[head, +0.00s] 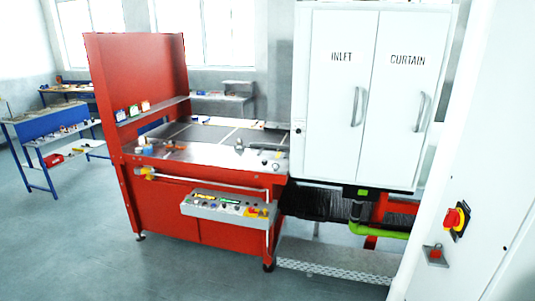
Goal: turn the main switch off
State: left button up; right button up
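The main switch (456,219) is a red rotary handle on a yellow plate with a dark backing. It is mounted on the white cabinet panel (480,130) at the right of the head view. The panel is seen at a slant, and I cannot tell which position the handle points to. Neither of my grippers is in view, and nothing touches the switch.
A small grey box with a red button (435,254) sits just below the switch. A red workstation (160,215) with a control panel (222,207) stands left, beside white INLET and CURTAIN doors (365,95). A green pipe (378,232) runs beneath them. Floor at front left is clear.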

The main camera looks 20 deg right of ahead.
aim_at(453, 217)
jog(key=z, duration=0.25)
jog(key=i, duration=2.3)
jog(key=z, duration=1.25)
jog(key=i, duration=1.15)
jog(key=z, duration=1.15)
